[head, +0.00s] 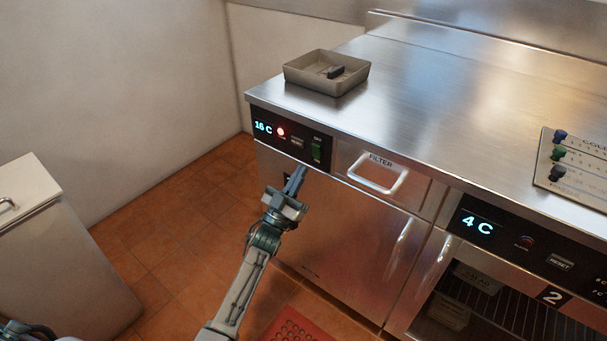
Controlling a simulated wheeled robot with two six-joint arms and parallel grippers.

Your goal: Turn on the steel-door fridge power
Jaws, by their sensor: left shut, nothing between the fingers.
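The steel-door fridge (340,230) is the left unit under the steel counter, with its door closed. My left gripper (297,176) is shut and empty, in front of the door's upper part, a little below and left of the switch. I cannot tell whether its fingertips touch the fridge. My right gripper is not in view.
A shallow tray (302,79) with a dark object (334,71) in it stands on the counter. A second fridge (503,300) showing 4 C is at the right. A white cabinet (60,255) stands at the left.

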